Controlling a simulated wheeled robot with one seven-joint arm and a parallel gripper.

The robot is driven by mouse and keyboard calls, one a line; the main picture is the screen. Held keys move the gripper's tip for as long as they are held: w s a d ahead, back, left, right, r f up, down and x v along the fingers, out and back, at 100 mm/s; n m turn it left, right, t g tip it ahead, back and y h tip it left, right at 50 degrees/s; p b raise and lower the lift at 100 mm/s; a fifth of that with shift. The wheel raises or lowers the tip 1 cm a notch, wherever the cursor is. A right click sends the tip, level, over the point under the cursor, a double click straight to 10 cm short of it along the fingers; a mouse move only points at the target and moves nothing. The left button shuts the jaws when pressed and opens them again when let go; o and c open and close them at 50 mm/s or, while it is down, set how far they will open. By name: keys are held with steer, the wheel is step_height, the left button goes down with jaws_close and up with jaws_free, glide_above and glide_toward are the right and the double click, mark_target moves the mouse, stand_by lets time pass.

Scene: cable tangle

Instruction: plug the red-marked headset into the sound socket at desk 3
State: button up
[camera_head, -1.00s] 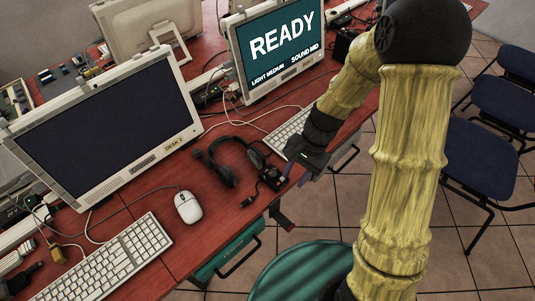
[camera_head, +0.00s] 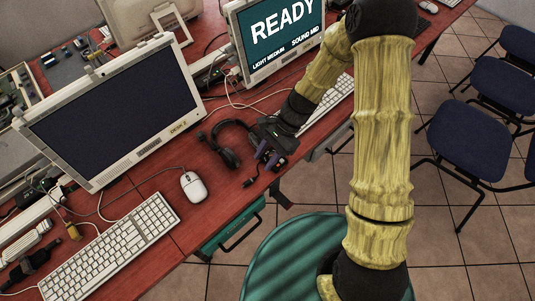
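A black headset (camera_head: 226,151) lies on the red desk, between the mouse and my gripper. Its right part is hidden behind my gripper, and I see no red mark on it. A small dark plug or cable end (camera_head: 250,182) lies near the desk's front edge. My gripper (camera_head: 267,158) points down over the headset's right side; its fingers are small and dark, so I cannot tell whether they hold anything. No sound socket can be made out. The label on the left monitor (camera_head: 110,115) looks like "DESK 2"; no desk 3 label is readable.
A lit monitor (camera_head: 277,36) reads READY, LIGHT MEDIUM and SOUND MID. A white mouse (camera_head: 193,186) and keyboard (camera_head: 112,250) lie on the left; another keyboard (camera_head: 328,104) is partly behind my arm. A green stool (camera_head: 280,262) and blue chairs (camera_head: 468,138) stand off the desk.

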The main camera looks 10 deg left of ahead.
mark_target(251, 180)
steer(key=b+x, duration=0.3)
steer(key=x, duration=0.1)
steer(key=shift+f+b, duration=0.25)
steer(key=shift+b, duration=0.05)
steer(key=shift+b+x, duration=0.7)
steer(key=shift+x, duration=0.95)
steer(key=shift+s+a+r, duration=0.1)
jaws_close()
step_height(251, 180, up, 7)
steer(key=p, duration=0.6)
steer(key=shift+p, duration=0.4)
